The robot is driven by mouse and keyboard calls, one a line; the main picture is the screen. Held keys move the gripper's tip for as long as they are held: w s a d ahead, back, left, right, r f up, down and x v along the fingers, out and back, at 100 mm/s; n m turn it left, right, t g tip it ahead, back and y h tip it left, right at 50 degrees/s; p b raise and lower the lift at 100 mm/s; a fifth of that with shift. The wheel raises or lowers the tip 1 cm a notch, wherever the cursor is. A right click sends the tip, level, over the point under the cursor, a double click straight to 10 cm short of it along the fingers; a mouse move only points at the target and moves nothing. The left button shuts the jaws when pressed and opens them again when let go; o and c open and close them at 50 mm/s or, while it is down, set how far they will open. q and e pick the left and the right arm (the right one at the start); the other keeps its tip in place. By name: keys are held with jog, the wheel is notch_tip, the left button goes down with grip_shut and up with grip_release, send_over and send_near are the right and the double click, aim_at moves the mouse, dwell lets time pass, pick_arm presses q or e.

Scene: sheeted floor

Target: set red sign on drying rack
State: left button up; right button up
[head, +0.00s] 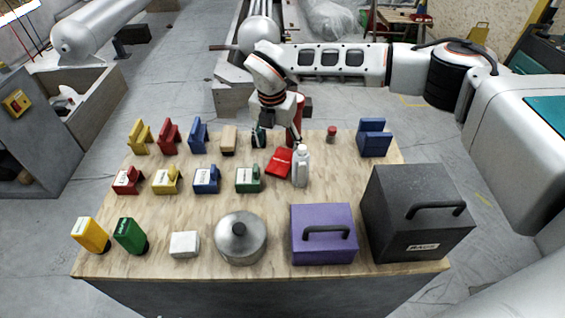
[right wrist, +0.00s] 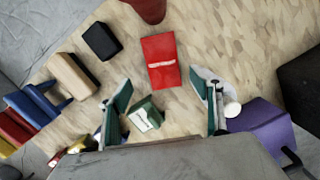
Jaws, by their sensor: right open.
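The red sign (head: 279,162) is a flat red piece with a white label strip, lying on the wooden table beside the white bottle. It also shows in the right wrist view (right wrist: 161,60), just beyond the open fingertips. My right gripper (head: 279,125) is above the table's back part, open and empty. In the right wrist view its green-lined fingers (right wrist: 160,90) stand wide apart. I cannot tell for sure which thing is the drying rack; a blue stepped holder (head: 374,138) stands at the back right. My left gripper is not in view.
The white bottle (head: 300,166) stands close right of the sign. A green labelled box (head: 248,179) is to its left. A lidded pot (head: 240,238), purple box (head: 323,234) and dark grey case (head: 416,215) fill the front. Coloured holders (head: 168,136) stand at back left.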

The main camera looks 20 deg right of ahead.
aim_at(282, 160)
jog(key=shift+d+f, duration=0.1)
jog(key=shift+f, duration=0.55)
jog(key=shift+w+d+f, duration=0.1)
jog(key=shift+f, duration=0.35)
jog(key=f, duration=0.3)
jog(key=d+f+b, duration=0.1)
jog(key=shift+w+f, duration=0.25)
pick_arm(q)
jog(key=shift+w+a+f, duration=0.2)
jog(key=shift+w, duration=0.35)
pick_arm(e)
jog(key=shift+r, duration=0.1)
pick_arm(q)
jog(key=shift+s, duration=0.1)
pick_arm(e)
jog(key=c, duration=1.2)
jog(key=shift+r, duration=0.1)
